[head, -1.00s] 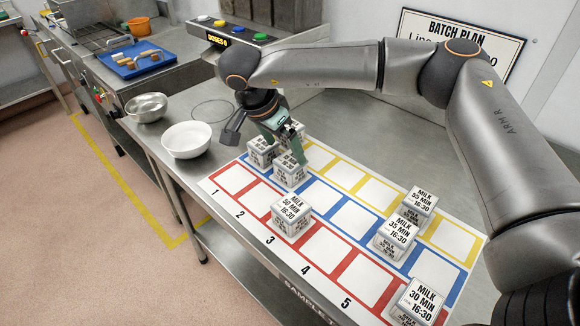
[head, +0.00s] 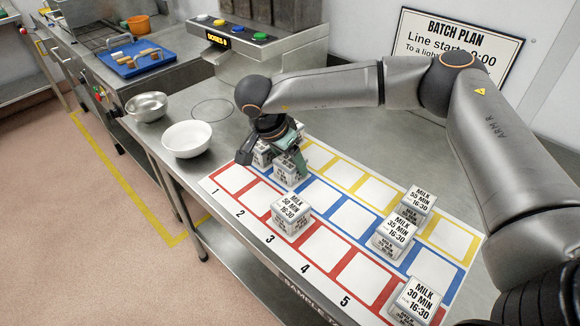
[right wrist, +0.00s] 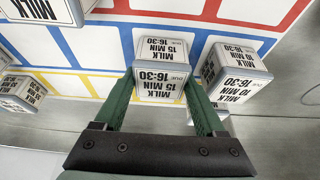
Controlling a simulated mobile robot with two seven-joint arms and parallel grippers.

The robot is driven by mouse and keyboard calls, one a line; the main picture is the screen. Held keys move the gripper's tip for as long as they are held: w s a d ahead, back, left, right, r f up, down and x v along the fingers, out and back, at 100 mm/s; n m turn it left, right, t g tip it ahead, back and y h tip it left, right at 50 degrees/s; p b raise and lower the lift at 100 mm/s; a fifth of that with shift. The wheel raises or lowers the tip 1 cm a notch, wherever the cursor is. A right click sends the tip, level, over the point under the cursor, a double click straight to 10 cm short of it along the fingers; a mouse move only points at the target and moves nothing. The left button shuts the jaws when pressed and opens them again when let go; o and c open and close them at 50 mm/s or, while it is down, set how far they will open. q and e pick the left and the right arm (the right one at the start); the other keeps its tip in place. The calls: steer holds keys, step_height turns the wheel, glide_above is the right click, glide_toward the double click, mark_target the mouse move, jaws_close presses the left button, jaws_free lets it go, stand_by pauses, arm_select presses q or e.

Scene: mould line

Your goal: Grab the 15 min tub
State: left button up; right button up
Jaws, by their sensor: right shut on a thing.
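The 15 min tub (right wrist: 160,75) is a small grey-white box with a black-on-white label. Its label appears upside down in the right wrist view, where it reads MILK 15 MIN 16:30. My right gripper (right wrist: 160,95) is shut on it, with one green finger on each side. In the head view the tub (head: 287,176) is in the blue row by column 2, partly covered by my gripper (head: 283,152). I cannot see any gap below it. My left gripper is not in view.
A second tub (right wrist: 235,72) stands close beside the right finger, and another is mostly hidden behind that finger. The 50 min tub (head: 291,210), 35 min tub (head: 397,232), 55 min tub (head: 418,200) and 30 min tub (head: 418,300) stand further along the mat. A white bowl (head: 187,139) is at left.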

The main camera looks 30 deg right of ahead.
mark_target(289, 159)
steer(key=c, duration=0.9)
steer(key=shift+r, duration=0.1)
steer(key=shift+r, duration=0.4)
step_height(289, 159, up, 2)
steer(key=shift+w+r+b, duration=0.1)
steer(key=shift+r+b, duration=0.1)
steer(key=shift+b, duration=0.15)
steer(key=s+a+r+b, duration=0.1)
steer(key=s+a+r, duration=0.2)
steer(key=s+r, duration=0.25)
steer(key=s+a+r+b, duration=0.1)
steer(key=s+a+r, duration=0.3)
steer(key=s, duration=0.2)
steer(key=r+p, duration=0.4)
steer(key=s+r+p, duration=0.1)
steer(key=r+p, duration=0.1)
steer(key=r, duration=0.1)
steer(key=shift+d+r+p, duration=0.1)
steer(key=shift+p, duration=0.2)
